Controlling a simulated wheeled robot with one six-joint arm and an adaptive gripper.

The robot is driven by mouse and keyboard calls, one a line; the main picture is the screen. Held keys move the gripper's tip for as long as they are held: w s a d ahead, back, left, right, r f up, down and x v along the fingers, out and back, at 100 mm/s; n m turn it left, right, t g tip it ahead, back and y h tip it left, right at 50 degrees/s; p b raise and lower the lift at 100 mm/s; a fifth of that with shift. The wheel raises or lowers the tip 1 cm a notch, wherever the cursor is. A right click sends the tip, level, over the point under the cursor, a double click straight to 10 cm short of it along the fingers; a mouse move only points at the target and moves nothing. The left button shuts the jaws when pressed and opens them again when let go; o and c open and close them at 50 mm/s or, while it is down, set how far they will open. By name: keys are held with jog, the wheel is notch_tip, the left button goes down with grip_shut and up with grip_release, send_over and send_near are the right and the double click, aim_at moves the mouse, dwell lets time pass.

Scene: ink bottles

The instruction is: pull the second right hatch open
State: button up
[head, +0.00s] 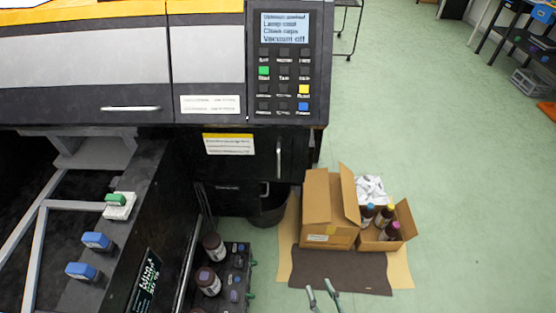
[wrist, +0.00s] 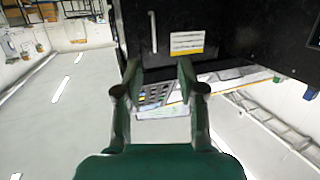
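A black hatch (head: 262,170) with a vertical silver handle (head: 279,158) and a yellow-topped label is on the machine's right front, below the control panel. It looks closed. In the wrist view the hatch (wrist: 135,40) appears upside down, with its handle (wrist: 153,32) above the fingers. My gripper (head: 322,294) is at the bottom of the head view, nearer the camera than the hatch and apart from the handle. In the wrist view my gripper (wrist: 158,78) has its green fingers spread with nothing held between them.
An open drawer unit (head: 240,255) holds dark ink bottles (head: 208,280) at lower centre. The green floor (head: 440,130) at right is largely clear.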

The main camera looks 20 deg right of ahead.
jog(key=w+t+h, duration=0.1)
jog(key=w, duration=1.6)
jog(key=m+t+h, duration=0.1)
jog(key=m+h, duration=0.1)
send_near(279, 161)
jog(key=w, duration=0.7)
jog(key=w+d, duration=0.1)
jog(key=w, duration=0.2)
jog(key=shift+w+d, duration=0.1)
jog(key=shift+w, duration=0.2)
grip_shut()
